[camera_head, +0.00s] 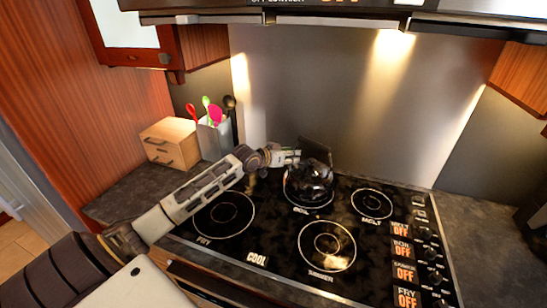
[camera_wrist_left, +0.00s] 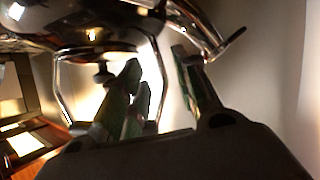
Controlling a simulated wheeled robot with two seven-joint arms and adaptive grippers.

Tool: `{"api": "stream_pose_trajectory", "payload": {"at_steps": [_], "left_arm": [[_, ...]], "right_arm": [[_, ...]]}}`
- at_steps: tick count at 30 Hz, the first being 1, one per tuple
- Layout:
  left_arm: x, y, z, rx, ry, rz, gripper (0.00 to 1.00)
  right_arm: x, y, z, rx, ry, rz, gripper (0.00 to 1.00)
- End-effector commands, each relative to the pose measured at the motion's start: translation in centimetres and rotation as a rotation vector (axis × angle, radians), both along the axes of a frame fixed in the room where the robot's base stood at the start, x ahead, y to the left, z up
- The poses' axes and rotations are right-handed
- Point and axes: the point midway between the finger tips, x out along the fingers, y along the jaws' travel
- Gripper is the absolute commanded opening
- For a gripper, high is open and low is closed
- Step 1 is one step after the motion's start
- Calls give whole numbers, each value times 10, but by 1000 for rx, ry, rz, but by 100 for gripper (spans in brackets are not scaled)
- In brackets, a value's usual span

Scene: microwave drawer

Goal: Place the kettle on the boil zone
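The shiny dark kettle (camera_head: 309,184) appears upright over the back-middle ring of the cooktop (camera_head: 274,246), at the label that seems to read BOIL. Part of that ring shows around its base. My left gripper (camera_head: 297,157) is at the kettle's upper back-left side. In the left wrist view the kettle's reflective body (camera_wrist_left: 85,25) fills the top left. Whether a finger touches the kettle is not clear. My right gripper is not in view.
Fry (camera_head: 224,214), simmer (camera_head: 327,246) and melt (camera_head: 373,203) zones are bare. Control labels (camera_head: 404,270) at the right read OFF. A utensil holder (camera_head: 214,138) and small wooden drawer box (camera_head: 170,143) stand at the back left. A hood (camera_head: 330,18) overhangs the back.

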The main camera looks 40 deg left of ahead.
Motion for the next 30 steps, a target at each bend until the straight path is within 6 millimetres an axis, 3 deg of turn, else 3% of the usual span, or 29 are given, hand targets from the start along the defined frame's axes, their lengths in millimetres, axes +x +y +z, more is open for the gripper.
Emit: {"api": "stream_pose_trajectory", "payload": {"at_steps": [30], "left_arm": [[-62, 13, 26, 0, 1, 0, 32]], "right_arm": [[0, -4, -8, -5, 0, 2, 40]]}}
